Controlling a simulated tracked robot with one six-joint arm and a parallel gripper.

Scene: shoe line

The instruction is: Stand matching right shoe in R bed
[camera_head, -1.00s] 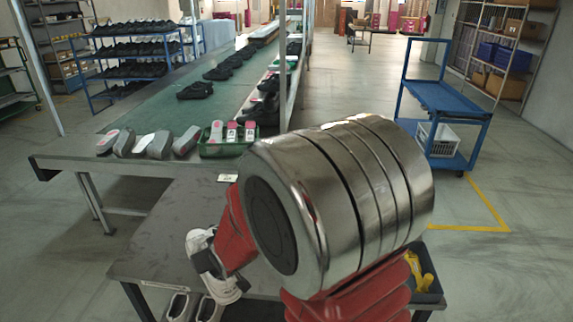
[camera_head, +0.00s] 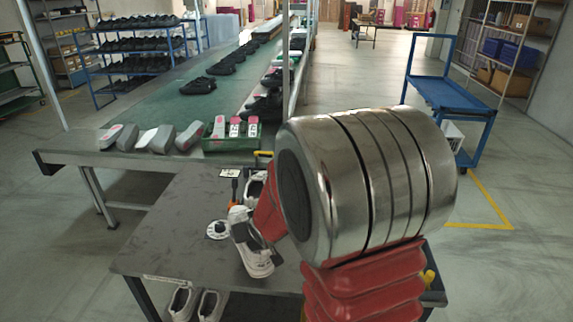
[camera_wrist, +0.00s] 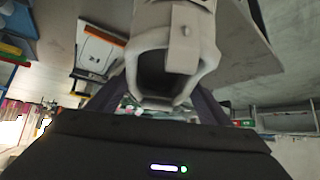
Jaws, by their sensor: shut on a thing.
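A white-and-grey shoe (camera_head: 252,248) hangs tilted from my gripper (camera_head: 240,222), above the dark workbench (camera_head: 175,225). The gripper is shut on it; the fingertips are mostly hidden in the head view. In the wrist view the pale shoe (camera_wrist: 177,30) sits between the fingers of my gripper (camera_wrist: 158,98), its dark opening facing the camera. Another white shoe (camera_head: 256,188) shows partly behind my arm on the bench. Two pale shoes (camera_head: 183,302) (camera_head: 209,304) stand side by side low at the bench's front edge. I cannot make out an R bed; my arm hides the bench's right part.
A blue cart (camera_head: 450,96) stands right. The bench's left part is clear.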

